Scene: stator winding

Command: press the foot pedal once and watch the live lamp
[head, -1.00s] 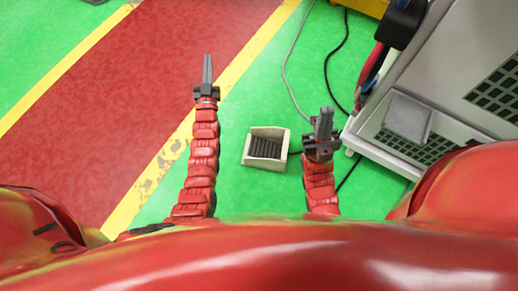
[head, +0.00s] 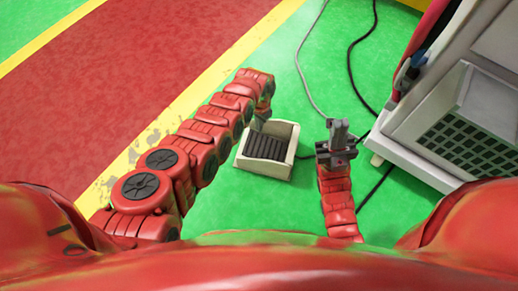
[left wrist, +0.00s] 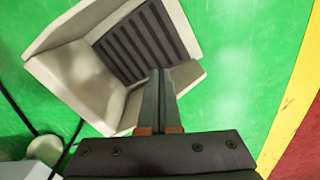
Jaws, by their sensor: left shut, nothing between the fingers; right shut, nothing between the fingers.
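The foot pedal, a beige open-topped housing (head: 293,150) with a dark ribbed plate (head: 266,147), sits on the green floor. My left gripper (head: 259,122) is at the housing's far left corner in the head view, partly hidden by its own arm. In the left wrist view my shut fingers (left wrist: 161,75) reach over the opening of the housing (left wrist: 75,80), with tips in front of the ribbed plate (left wrist: 140,45). I cannot tell whether they touch it. My right gripper (head: 339,132) is shut and empty, right of the pedal. I see no lamp.
A white cabinet (head: 410,150) with a dark grille (head: 475,135) stands at the right. Grey (head: 305,75) and black (head: 351,75) cables run across the floor behind the pedal. Yellow lines border a red lane (head: 120,85) at the left.

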